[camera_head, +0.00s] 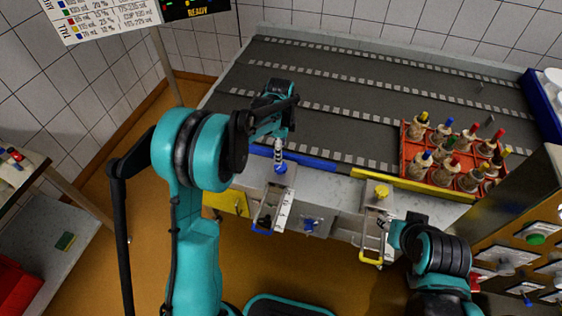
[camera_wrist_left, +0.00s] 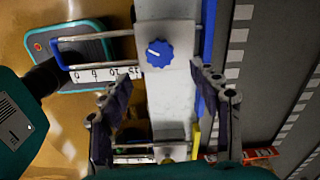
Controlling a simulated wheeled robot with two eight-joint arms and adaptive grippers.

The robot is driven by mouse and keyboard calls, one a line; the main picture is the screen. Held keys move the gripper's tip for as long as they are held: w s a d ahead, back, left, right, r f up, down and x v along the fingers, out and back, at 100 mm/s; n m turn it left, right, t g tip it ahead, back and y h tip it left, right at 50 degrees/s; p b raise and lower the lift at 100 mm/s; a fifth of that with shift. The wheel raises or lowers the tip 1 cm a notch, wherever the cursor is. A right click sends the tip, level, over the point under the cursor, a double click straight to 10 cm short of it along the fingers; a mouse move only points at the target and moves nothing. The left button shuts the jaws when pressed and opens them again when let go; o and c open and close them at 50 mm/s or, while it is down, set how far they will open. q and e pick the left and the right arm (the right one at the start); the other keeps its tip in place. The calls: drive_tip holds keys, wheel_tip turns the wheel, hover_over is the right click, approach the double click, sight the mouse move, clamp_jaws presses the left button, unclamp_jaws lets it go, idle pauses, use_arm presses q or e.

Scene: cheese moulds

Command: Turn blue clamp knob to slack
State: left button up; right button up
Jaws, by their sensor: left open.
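The blue clamp knob (camera_head: 280,168) sits on the blue clamp at the front edge of the bench. In the left wrist view the same knob (camera_wrist_left: 158,53) is a fluted blue disc with a white pointer line. My left gripper (camera_head: 278,143) is above the knob in the head view. In the left wrist view my left gripper (camera_wrist_left: 161,76) has its fingers spread wide and holds nothing; the knob shows beyond the fingertips, apart from them. My right gripper (camera_head: 392,227) is near the yellow clamp, and its jaws are too small to read.
A yellow knob (camera_head: 382,191) sits on the neighbouring clamp. A numbered scale (camera_wrist_left: 100,75) lies beside the blue clamp. Another blue knob (camera_head: 309,224) is on the bench front. A red crate (camera_head: 409,155) of bottles stands at right on the dark belts (camera_head: 330,100).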

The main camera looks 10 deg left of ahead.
sight(281, 166)
use_arm(q)
drive_tip(key=shift+d+f, duration=0.1)
drive_tip(key=shift+f, duration=0.3)
wheel_tip(281, 166, down, 8)
drive_tip(key=shift+w+r+b, duration=0.1)
drive_tip(key=shift+b, duration=1.1)
drive_tip(key=c, duration=1.2)
